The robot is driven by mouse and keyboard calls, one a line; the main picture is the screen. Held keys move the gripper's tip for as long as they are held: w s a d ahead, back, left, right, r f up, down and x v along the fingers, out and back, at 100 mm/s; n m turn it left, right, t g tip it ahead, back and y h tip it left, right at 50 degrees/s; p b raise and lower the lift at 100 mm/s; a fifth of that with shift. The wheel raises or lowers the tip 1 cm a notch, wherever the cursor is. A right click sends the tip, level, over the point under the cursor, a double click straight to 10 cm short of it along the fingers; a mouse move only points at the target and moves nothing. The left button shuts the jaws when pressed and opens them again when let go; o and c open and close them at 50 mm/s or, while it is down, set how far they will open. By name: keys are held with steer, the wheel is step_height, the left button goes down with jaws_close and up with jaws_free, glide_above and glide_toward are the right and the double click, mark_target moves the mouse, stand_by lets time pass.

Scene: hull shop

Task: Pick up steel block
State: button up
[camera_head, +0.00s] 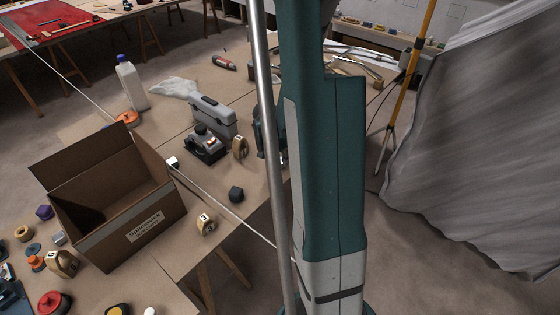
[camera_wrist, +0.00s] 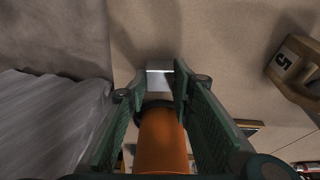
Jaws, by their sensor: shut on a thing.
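In the wrist view, the green pads of my gripper (camera_wrist: 160,92) close from both sides on an orange-handled tool (camera_wrist: 162,142). The tool has an orange round handle, a dark collar and a flat grey metal end with a bright edge. It looks like a chisel. In the head view, my arm hides most of my gripper and the held tool. I cannot tell for sure which thing is the steel block. A small pale grey block (camera_head: 58,238) lies left of the cardboard box, and a small light block (camera_head: 172,162) lies at the box's right.
An open cardboard box (camera_head: 118,215) stands on the table at left. A grey sheet (camera_head: 470,150) hangs at right.

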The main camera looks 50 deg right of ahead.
step_height(320, 180, up, 10)
steer(key=p, duration=0.2)
steer(key=shift+f, duration=0.2)
stand_by(0.3)
steer(key=shift+r, duration=0.1)
stand_by(0.9)
step_height(320, 180, up, 26)
glide_above(280, 161)
steer(key=w+a+n+t+y, duration=0.1)
steer(key=w+a+n, duration=0.4)
steer(key=a, duration=0.8)
steer(key=w+a+n+t, duration=0.1)
steer(key=w+a+n, duration=0.35)
steer(key=a, duration=0.75)
steer(key=w+a+n+t+y, duration=0.1)
steer(key=w+a+n, duration=0.2)
steer(key=w+a, duration=0.75)
steer(key=s+a+n+y, duration=0.1)
steer(key=s+a+n, duration=0.3)
steer(key=a, duration=1)
steer(key=s+a+n+g+y, duration=0.15)
steer(key=s+a+n, duration=0.3)
steer(key=a, duration=1.05)
steer(key=s+a+n+t+y, duration=0.1)
steer(key=s+a+n, duration=0.25)
steer(key=a, duration=1.05)
step_height(280, 161, down, 18)
steer(key=shift+w+a+n, duration=0.15)
steer(key=shift+w+n, duration=0.05)
steer(key=shift+n, duration=0.25)
